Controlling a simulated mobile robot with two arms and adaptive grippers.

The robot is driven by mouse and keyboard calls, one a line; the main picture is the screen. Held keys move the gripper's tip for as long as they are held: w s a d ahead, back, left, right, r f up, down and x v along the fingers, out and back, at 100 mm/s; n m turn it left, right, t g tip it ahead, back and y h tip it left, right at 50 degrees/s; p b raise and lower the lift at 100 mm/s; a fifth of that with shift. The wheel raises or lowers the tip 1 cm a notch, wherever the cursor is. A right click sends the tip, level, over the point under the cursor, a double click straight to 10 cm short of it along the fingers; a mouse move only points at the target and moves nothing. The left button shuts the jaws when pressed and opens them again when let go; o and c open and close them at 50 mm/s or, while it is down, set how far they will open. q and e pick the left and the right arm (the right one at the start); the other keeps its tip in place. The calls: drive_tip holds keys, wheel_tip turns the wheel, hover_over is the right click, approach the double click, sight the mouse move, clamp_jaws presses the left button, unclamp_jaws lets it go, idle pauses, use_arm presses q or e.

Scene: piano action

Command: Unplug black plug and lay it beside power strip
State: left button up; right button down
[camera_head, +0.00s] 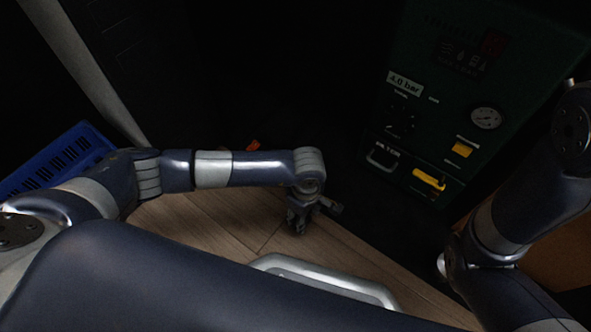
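My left gripper (299,222) points down over the wooden floor near the middle of the view. It is small and dark, and I cannot tell whether its fingers are open or shut, or whether anything is between them. I cannot make out the black plug or the power strip; the area behind my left arm is very dark, and my arm covers part of the floor. A small orange-red thing (253,146) shows just behind my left forearm, too small to identify. My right arm is at the right edge, and its gripper is out of view.
A dark green machine (408,150) with a "4.0 bar" label, a round gauge (486,118) and yellow parts (429,180) stands at the back right. A blue crate (62,158) is at the left. Wooden floor (200,228) is bare left of my gripper.

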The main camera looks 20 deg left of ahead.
use_arm(q)
drive_tip(key=shift+f, duration=0.2)
drive_tip(key=o, duration=1.5)
